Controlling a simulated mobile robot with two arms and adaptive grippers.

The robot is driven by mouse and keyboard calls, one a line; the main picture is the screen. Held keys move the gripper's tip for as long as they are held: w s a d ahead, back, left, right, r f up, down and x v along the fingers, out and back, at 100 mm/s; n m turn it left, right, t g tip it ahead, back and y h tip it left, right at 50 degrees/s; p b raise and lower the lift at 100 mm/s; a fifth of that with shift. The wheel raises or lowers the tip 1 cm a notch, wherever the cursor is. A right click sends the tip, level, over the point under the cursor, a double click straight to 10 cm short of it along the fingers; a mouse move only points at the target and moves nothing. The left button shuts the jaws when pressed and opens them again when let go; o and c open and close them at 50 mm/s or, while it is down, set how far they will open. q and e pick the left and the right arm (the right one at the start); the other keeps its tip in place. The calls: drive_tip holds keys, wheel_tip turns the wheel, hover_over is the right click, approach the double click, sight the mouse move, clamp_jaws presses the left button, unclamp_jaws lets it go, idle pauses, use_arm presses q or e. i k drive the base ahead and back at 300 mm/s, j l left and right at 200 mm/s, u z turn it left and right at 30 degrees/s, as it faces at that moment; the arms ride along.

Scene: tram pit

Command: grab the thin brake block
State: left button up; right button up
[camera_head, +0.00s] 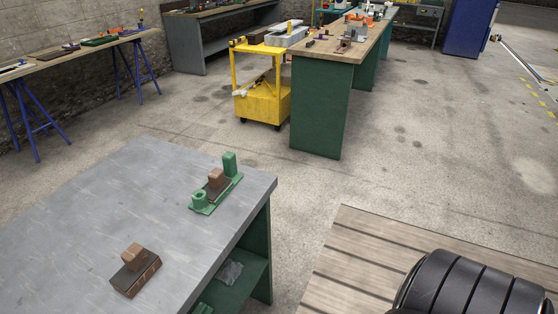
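A dark brown block with a lighter reddish-brown raised piece on top (136,270) lies on the grey-topped workbench (80,230) near its front. A similar brown block (215,183) sits in a green holder (230,165) near the bench's right corner. The holder has an upright green post at one end and a round green cup at the other. I cannot tell for sure which block is the thin brake block. Both blocks stand free of any gripper. Neither of my grippers is in view.
The workbench has a green side and a lower shelf (230,270) holding a grey item. A wooden slatted platform (340,260) lies at lower right. A yellow cart (262,85) and a green-sided bench (325,105) stand behind. Open concrete floor lies between.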

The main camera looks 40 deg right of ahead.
sight(218, 183)
drive_tip(key=i+l+z, duration=0.15)
drive_tip(key=z, duration=0.25)
drive_tip(key=i+l+z, duration=0.2)
drive_tip(key=z, duration=0.15)
drive_tip(key=l+u, duration=0.6)
drive_tip(key=l, duration=0.15)
